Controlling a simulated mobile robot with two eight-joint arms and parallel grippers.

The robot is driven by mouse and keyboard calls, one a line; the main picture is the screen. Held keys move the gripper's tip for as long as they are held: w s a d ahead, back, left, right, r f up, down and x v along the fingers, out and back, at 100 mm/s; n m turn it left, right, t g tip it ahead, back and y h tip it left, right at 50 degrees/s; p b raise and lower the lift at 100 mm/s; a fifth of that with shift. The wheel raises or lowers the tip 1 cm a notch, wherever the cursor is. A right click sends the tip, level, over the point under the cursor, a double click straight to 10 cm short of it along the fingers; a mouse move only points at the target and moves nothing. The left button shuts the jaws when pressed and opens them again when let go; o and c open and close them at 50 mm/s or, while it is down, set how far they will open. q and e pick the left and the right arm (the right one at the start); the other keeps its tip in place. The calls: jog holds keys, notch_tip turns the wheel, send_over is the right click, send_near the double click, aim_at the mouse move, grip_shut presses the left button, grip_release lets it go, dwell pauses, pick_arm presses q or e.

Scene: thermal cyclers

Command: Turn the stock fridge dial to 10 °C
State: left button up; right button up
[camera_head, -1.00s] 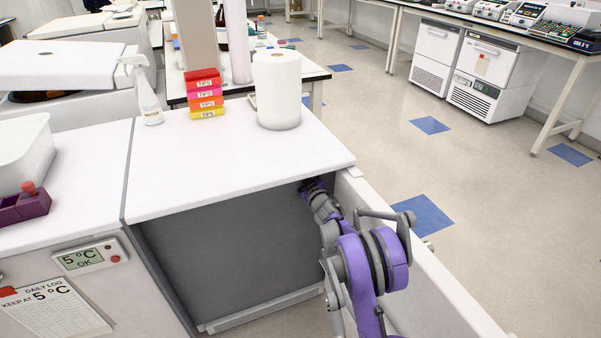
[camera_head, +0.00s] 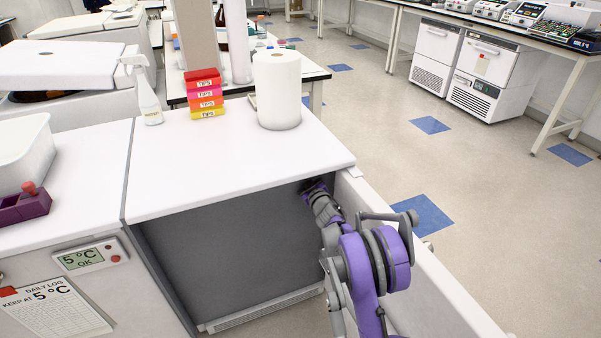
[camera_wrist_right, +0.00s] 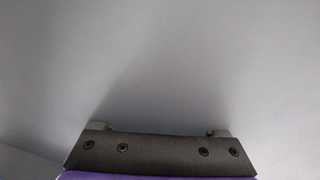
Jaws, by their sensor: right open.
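A white cabinet (camera_head: 235,158) stands in the middle of the head view, with a dark grey recess or front (camera_head: 225,250) below its top. A long white panel (camera_head: 440,285), which looks like an open door, runs toward me from its right corner. My purple and grey right arm reaches along this panel, and its gripper (camera_head: 313,187) is at the cabinet's upper right front corner. In the right wrist view the two fingers (camera_wrist_right: 156,130) are apart and empty before a plain pale grey surface (camera_wrist_right: 160,60). No dial is visible in either view. My left gripper is out of view.
A unit on the left bears a display (camera_head: 82,258) reading 5 °C OK and a log sheet (camera_head: 55,308) saying keep at 5 °C. Tip boxes (camera_head: 206,95), a paper roll (camera_head: 277,90) and a spray bottle (camera_head: 147,95) stand on top. Open floor (camera_head: 480,200) lies right.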

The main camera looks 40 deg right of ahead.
jog(key=p+v, duration=0.1)
jog(key=v, duration=0.8)
jog(key=shift+s, duration=0.3)
jog(key=shift+r, duration=0.1)
